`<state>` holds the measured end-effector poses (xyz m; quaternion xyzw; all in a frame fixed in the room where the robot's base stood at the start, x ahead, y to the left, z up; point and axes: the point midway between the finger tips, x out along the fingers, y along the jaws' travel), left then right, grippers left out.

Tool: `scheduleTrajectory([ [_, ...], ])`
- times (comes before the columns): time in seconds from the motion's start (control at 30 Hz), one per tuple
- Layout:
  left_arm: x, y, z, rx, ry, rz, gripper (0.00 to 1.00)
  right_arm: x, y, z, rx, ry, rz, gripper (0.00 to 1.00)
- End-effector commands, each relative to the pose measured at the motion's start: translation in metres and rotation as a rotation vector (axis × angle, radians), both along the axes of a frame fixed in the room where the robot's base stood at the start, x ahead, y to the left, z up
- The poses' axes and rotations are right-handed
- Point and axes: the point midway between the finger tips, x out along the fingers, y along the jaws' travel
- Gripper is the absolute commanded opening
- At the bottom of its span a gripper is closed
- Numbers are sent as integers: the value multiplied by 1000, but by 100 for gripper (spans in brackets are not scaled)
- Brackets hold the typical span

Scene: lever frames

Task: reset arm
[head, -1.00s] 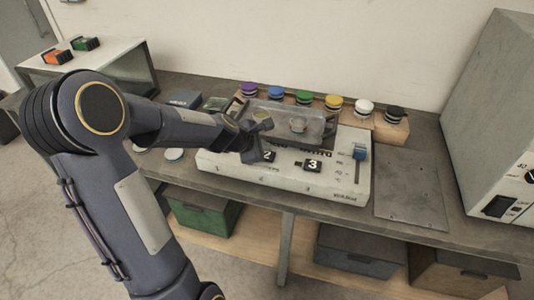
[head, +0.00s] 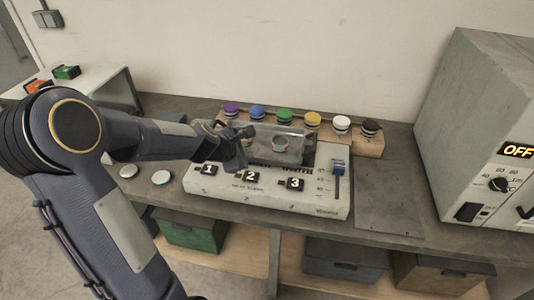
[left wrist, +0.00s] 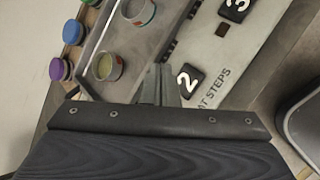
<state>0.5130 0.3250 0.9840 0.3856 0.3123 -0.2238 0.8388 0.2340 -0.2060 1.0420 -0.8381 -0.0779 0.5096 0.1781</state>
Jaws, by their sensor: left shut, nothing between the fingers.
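My left arm comes in from the left, and its gripper (head: 241,150) is over the back left part of a white control panel (head: 330,208). The fingers are shut and empty. In the left wrist view the closed fingers (left wrist: 160,86) show beside the black button 2 (left wrist: 190,80). In the head view button 1 (head: 208,170), button 2 (head: 251,177) and button 3 (head: 295,184) are uncovered. A slider with a blue knob (head: 339,166) is at the panel's right. My right gripper is not in view.
A clear cover (head: 298,146) stands at the panel's back. Behind it is a wooden strip (head: 370,148) with several coloured knobs. A grey cabinet (head: 465,120) reading OFF stands right. A bare metal plate (head: 388,205) lies between. White discs (head: 161,177) lie left of the panel.

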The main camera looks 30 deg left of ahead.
Motion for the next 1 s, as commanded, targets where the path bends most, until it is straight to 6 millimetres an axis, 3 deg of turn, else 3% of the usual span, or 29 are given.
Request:
scheduleTrajectory([
  [0.17, -1, -1, 1, 4, -1, -7, 0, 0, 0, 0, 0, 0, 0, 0],
  [0.27, -10, -11, 15, 53, -19, -88, 0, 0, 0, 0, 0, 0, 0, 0],
  [0.33, -27, -27, 33, 132, -45, -215, 0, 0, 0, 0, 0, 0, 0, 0],
  [0.47, -85, -67, 69, 370, -115, -580, 0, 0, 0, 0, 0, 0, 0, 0],
  [0.5, -107, -79, 76, 457, -137, -706, 0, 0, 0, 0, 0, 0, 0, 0],
  [0.7, -214, -113, 78, 836, -223, -1248, 0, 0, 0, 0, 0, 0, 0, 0],
  [0.83, -257, -118, 67, 991, -251, -1472, 0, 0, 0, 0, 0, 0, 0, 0],
  [1.0, -279, -119, 58, 1076, -263, -1597, 0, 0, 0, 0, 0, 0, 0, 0],
])
